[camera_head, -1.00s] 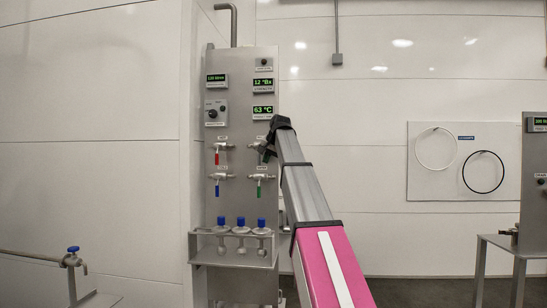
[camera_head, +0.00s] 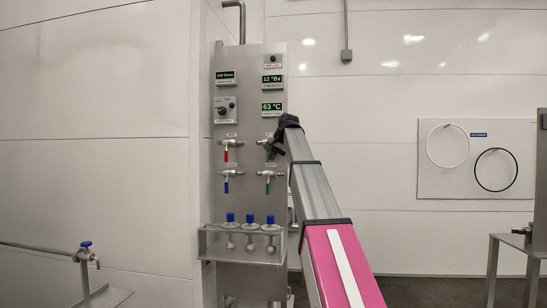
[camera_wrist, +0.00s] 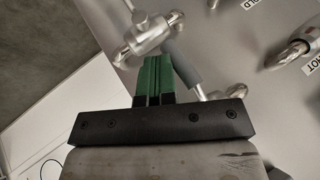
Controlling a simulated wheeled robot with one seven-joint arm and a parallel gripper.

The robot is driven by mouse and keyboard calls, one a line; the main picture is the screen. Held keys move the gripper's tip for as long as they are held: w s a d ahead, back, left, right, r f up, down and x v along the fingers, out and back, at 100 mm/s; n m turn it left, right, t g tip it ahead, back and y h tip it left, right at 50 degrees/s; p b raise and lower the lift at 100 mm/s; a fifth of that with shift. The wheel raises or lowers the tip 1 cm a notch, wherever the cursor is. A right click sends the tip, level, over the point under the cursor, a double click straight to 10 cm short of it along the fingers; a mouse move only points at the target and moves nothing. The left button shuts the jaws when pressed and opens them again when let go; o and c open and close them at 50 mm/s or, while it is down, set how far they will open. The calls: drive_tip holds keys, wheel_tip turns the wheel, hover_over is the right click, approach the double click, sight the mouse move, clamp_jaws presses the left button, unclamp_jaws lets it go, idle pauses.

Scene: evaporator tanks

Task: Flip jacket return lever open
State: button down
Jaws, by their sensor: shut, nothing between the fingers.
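In the wrist view, a metal valve body (camera_wrist: 150,35) carries a lever with a grey handle (camera_wrist: 181,62). My gripper (camera_wrist: 154,66) has green fingertips pressed together, with nothing between them. They lie close beside the grey handle, below the valve body in the picture; I cannot tell whether they touch. In the head view, my gripper (camera_head: 270,152) is at the upper right valve (camera_head: 262,142) of the steel panel (camera_head: 250,120) and partly hides it. No readable label shows which valve is the jacket return. A green-handled lever (camera_head: 267,188) hangs just below.
A red lever (camera_head: 226,154) and a blue lever (camera_head: 226,187) hang at the panel's left. A shelf (camera_head: 215,243) with several blue-topped fittings juts out below. In the wrist view, other metal valve parts (camera_wrist: 300,42) stand near labels COLD and HOT.

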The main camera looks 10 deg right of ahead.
drive_tip(key=shift+a, duration=0.1)
drive_tip(key=y, duration=0.1)
drive_tip(key=a+m+t+y, duration=0.1)
drive_tip(key=shift+w+a+f+y, duration=0.2)
drive_tip(key=shift+a+f+y, duration=0.1)
drive_tip(key=shift+f+y, duration=0.1)
drive_tip(key=w+a+r+m+t+y, duration=0.2)
drive_tip(key=a+r+m+t+y, duration=0.1)
drive_tip(key=a+m+t+y, duration=0.1)
drive_tip(key=a+t+y, duration=0.1)
drive_tip(key=t+y, duration=0.1)
drive_tip(key=y, duration=0.1)
drive_tip(key=shift+a+y, duration=0.2)
drive_tip(key=shift+y, duration=0.2)
drive_tip(key=shift+a+r, duration=0.25)
drive_tip(key=shift+r, duration=0.2)
idle(0.4)
drive_tip(key=shift+f, duration=0.1)
